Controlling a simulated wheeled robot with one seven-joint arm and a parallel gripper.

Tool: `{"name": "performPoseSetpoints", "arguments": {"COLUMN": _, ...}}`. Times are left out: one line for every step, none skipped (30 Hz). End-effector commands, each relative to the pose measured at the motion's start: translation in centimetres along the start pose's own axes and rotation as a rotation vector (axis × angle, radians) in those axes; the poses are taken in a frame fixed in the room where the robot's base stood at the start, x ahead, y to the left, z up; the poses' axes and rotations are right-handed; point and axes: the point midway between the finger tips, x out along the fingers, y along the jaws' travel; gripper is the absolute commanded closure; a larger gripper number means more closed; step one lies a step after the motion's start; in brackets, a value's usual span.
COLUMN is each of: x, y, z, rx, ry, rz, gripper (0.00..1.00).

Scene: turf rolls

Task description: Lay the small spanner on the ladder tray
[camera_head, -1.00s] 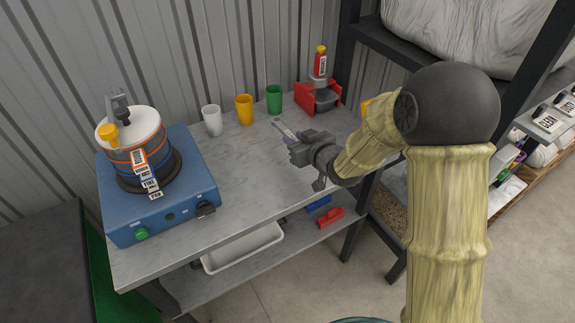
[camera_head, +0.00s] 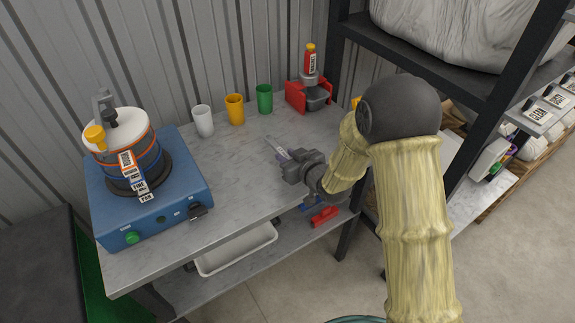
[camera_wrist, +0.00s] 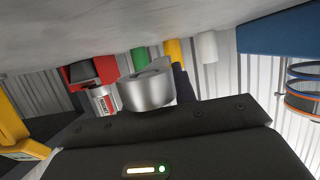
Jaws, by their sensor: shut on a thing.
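A thin grey spanner (camera_head: 272,147) with a purplish mark juts out of my gripper (camera_head: 287,163) toward the back left. My gripper is shut on it, over the right part of the grey workbench (camera_head: 225,168). Whether the spanner touches the bench top I cannot tell. In the wrist view a shiny metal end (camera_wrist: 148,93), apparently the spanner's, shows close above the dark gripper body. I cannot make out a ladder tray in either view.
A blue heater box (camera_head: 180,190) with a banded pot (camera_head: 130,150) stands at left. White (camera_head: 203,121), orange (camera_head: 235,109) and green (camera_head: 264,99) cups line the back, beside a red holder (camera_head: 297,97). A white bin (camera_head: 236,248) sits below. Bench middle is clear.

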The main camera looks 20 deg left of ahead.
Motion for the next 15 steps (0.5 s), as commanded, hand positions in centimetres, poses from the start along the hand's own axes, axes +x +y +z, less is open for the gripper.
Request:
{"name": "performPoseSetpoints", "arguments": {"x": 0.0, "y": 0.0, "z": -0.1, "rx": -0.001, "ry": 0.002, "rz": 0.0, "gripper": 0.99}}
{"name": "performPoseSetpoints", "arguments": {"x": 0.0, "y": 0.0, "z": -0.1, "rx": -0.001, "ry": 0.002, "rz": 0.0, "gripper": 0.99}}
{"name": "performPoseSetpoints", "arguments": {"x": 0.0, "y": 0.0, "z": -0.1, "rx": -0.001, "ry": 0.002, "rz": 0.0, "gripper": 0.99}}
{"name": "performPoseSetpoints", "arguments": {"x": 0.0, "y": 0.0, "z": -0.1, "rx": -0.001, "ry": 0.002, "rz": 0.0, "gripper": 0.99}}
{"name": "performPoseSetpoints", "arguments": {"x": 0.0, "y": 0.0, "z": -0.1, "rx": -0.001, "ry": 0.002, "rz": 0.0, "gripper": 0.99}}
{"name": "performPoseSetpoints", "arguments": {"x": 0.0, "y": 0.0, "z": 0.0, "rx": 0.0, "ry": 0.001, "rz": 0.0, "gripper": 0.99}}
{"name": "performPoseSetpoints", "arguments": {"x": 0.1, "y": 0.0, "z": 0.2, "rx": 0.0, "ry": 0.0, "rz": -0.001, "gripper": 0.99}}
{"name": "performPoseSetpoints", "arguments": {"x": 0.2, "y": 0.0, "z": 0.5, "rx": 0.0, "ry": -0.001, "rz": -0.001, "gripper": 0.99}}
{"name": "performPoseSetpoints", "arguments": {"x": 0.3, "y": -0.1, "z": 1.0, "rx": 0.0, "ry": -0.001, "rz": -0.001, "gripper": 0.99}}
{"name": "performPoseSetpoints", "arguments": {"x": 0.5, "y": -0.1, "z": 1.4, "rx": 0.0, "ry": -0.002, "rz": -0.001, "gripper": 0.99}}
{"name": "performPoseSetpoints", "arguments": {"x": 0.6, "y": -0.1, "z": 1.8, "rx": 0.0, "ry": -0.003, "rz": -0.002, "gripper": 0.99}}
{"name": "performPoseSetpoints", "arguments": {"x": 0.8, "y": -0.1, "z": 2.4, "rx": 0.0, "ry": -0.003, "rz": -0.002, "gripper": 0.99}}
{"name": "performPoseSetpoints", "arguments": {"x": 1.0, "y": -0.1, "z": 2.7, "rx": -0.001, "ry": -0.002, "rz": -0.002, "gripper": 0.99}}
{"name": "performPoseSetpoints", "arguments": {"x": 1.1, "y": -0.1, "z": 3.0, "rx": -0.001, "ry": -0.002, "rz": -0.002, "gripper": 0.99}}
{"name": "performPoseSetpoints", "arguments": {"x": 1.2, "y": -0.1, "z": 3.3, "rx": -0.001, "ry": -0.002, "rz": -0.002, "gripper": 0.99}}
